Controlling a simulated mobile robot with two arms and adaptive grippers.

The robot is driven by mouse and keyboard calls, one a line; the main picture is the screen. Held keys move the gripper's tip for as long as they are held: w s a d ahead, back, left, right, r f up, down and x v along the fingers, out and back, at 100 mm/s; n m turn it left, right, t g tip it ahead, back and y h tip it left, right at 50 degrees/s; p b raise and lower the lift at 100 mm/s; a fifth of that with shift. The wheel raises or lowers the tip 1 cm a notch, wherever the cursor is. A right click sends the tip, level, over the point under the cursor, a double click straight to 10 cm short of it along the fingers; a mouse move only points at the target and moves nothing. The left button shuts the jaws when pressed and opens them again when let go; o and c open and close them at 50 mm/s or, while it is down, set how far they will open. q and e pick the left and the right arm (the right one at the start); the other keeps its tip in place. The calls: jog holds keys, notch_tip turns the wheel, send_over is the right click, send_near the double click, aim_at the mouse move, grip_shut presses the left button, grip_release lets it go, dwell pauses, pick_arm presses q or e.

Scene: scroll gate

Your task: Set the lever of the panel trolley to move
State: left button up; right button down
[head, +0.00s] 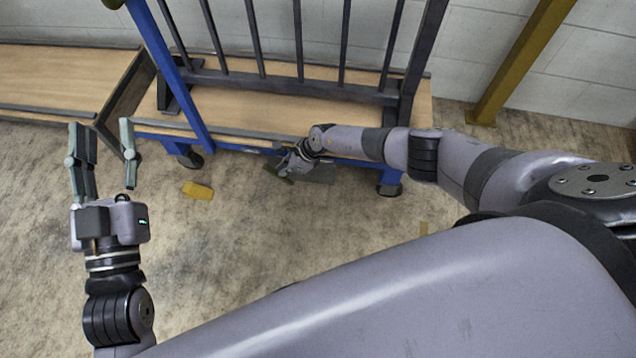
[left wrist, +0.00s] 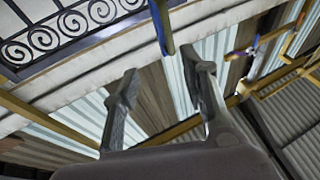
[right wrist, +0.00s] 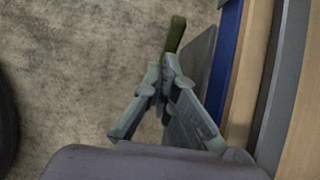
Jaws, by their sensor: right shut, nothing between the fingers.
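The panel trolley (head: 262,128) has a wooden deck, a blue frame and an upright dark barred gate panel (head: 300,88). A dark olive lever handle (right wrist: 177,33) projects at the trolley's blue edge in the right wrist view, beside a grey plate (right wrist: 199,62). My right gripper (head: 284,168) is low at the trolley's near edge. In the right wrist view its fingertips (right wrist: 163,72) are together, just below the lever; I cannot tell whether they touch it. The lever's marking is not readable. My left gripper (head: 100,138) is open and empty, left of the blue post.
A yellow block (head: 198,190) lies on the floor in front of the trolley. Another wooden-decked platform (head: 50,75) stands at the left. A yellow post (head: 520,60) stands by the wall at the right. The floor between my arms is mostly clear.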

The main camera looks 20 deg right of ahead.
pick_arm(q)
jog(key=shift+s+r+t+h+b, duration=0.15)
jog(key=shift+s+r+t, duration=0.15)
jog(key=shift+r, duration=0.25)
jog(key=shift+s+r+t+h+b, duration=0.1)
jog(key=shift+s+r+t+h, duration=0.15)
jog(key=shift+r+t, duration=0.3)
jog(key=shift+s+r+t+h+b, duration=0.1)
jog(key=shift+s+r+t, duration=0.15)
jog(key=shift+r, duration=0.35)
pick_arm(e)
jog(key=shift+w+a+f, duration=0.15)
jog(key=shift+w+a, duration=0.35)
jog(key=shift+a, duration=0.2)
jog(key=shift+d, duration=0.1)
